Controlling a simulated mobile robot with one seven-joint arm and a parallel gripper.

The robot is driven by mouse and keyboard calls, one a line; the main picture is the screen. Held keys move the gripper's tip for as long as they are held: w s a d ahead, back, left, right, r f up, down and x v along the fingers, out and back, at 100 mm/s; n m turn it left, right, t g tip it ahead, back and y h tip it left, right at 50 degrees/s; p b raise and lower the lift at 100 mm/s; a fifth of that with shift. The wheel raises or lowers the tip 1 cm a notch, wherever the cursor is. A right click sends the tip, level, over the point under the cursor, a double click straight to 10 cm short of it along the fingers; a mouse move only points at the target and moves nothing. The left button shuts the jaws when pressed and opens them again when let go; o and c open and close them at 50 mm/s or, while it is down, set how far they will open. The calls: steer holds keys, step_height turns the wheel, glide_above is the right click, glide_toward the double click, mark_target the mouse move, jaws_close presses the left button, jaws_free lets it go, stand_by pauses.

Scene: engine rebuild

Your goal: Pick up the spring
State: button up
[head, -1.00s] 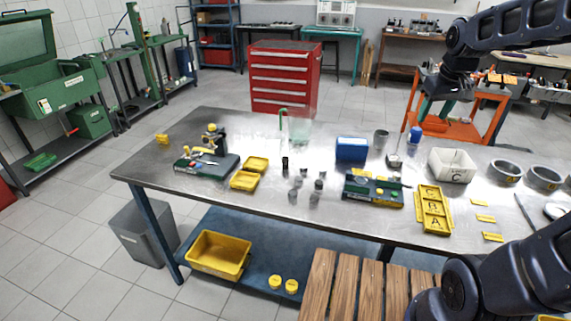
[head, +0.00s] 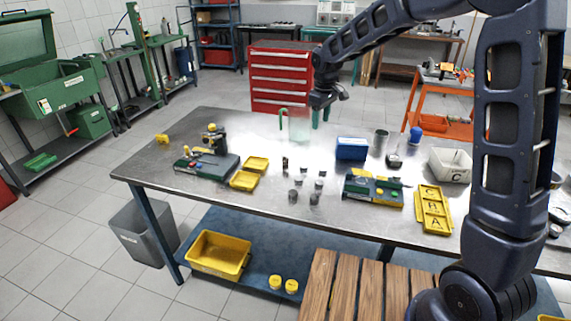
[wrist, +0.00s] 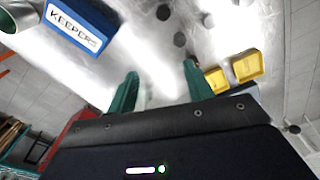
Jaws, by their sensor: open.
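Several small grey and dark upright cylinders stand in a cluster on the middle of the steel workbench in the head view. One stands at the front left (head: 292,197) and one at the front right (head: 314,199). They are too small to tell which is the spring. Similar dark round pieces (wrist: 180,40) show beyond my fingers in the wrist view. My gripper (head: 321,117) hangs above the bench's far side, behind and above the cluster. Its green fingers (wrist: 162,85) are spread apart with nothing held between them.
A blue KEEPERS box (wrist: 78,28) is at upper left in the wrist view; in the head view the blue box (head: 351,149) stands right of the cluster. Yellow trays (head: 243,180) lie left of it. A green-and-yellow fixture (head: 373,188) lies right.

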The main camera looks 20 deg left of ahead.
mark_target(285, 159)
steer(key=s+a+f+n, duration=0.25)
steer(key=a+f, duration=0.55)
steer(key=a, duration=0.4)
steer(key=shift+g, duration=0.3)
steer(key=shift+w+a+f, duration=0.1)
steer(key=shift+a+f, duration=0.05)
steer(key=shift+f, duration=2.6)
steer(key=shift+w+a+f, duration=0.1)
steer(key=shift+f, duration=2.6)
steer(key=c, duration=1.1)
steer(key=shift+o, duration=0.2)
steer(key=shift+r, duration=0.15)
